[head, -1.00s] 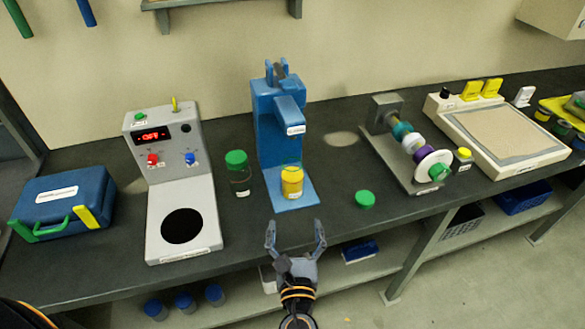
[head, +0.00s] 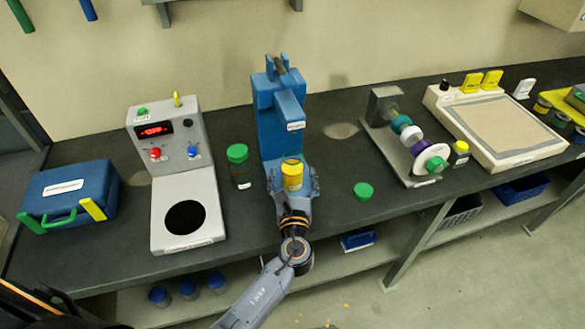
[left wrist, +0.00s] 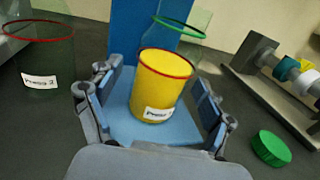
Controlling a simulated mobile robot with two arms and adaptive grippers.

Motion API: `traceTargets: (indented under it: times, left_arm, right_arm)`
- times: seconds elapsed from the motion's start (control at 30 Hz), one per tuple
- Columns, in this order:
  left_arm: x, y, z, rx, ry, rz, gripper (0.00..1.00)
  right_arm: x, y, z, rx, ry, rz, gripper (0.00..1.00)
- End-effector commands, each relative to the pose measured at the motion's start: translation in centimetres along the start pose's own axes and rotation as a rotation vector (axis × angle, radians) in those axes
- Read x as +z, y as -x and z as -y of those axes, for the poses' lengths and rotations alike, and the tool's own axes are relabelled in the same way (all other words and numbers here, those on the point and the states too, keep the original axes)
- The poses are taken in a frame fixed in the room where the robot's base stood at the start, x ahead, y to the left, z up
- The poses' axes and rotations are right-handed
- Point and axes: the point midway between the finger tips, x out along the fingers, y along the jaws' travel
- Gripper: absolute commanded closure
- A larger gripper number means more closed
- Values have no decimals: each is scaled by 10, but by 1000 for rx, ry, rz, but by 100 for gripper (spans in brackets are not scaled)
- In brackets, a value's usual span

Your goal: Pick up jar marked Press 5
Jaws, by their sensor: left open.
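A yellow jar (head: 292,176) stands upright on the foot of a blue press (head: 280,115). A clear jar with a green lid (head: 239,166) stands left of the press. In the left wrist view this jar (left wrist: 45,75) has a label that seems to read "Press 3". My right gripper is out of view.
A grey device with a red display (head: 180,180) and a blue case (head: 70,197) stand to the left. A loose green lid (head: 363,191) lies right of the press. A roller device (head: 405,140) and a flat panel (head: 500,125) are farther right.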

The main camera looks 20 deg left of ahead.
Motion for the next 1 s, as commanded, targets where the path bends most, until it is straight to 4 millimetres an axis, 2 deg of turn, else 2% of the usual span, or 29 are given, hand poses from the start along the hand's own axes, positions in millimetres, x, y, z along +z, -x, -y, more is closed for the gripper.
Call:
traceTargets:
  times: [0.1, 0.33, 0.37, 0.67, 1.0]
  left_arm:
    - [0, -10, 0, -1, -1, 0, 19]
    - [-1, -12, 0, -1, 0, -1, 19]
    - [-1, -12, 0, -1, 0, -1, 23]
    - [-1, -11, 0, 0, 0, -1, 84]
    - [4, -12, 0, 0, 2, 0, 85]
  right_arm:
    - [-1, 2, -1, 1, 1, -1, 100]
    - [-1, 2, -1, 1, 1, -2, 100]
    - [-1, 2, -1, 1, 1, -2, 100]
    - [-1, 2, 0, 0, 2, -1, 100]
    - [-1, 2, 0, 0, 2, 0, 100]
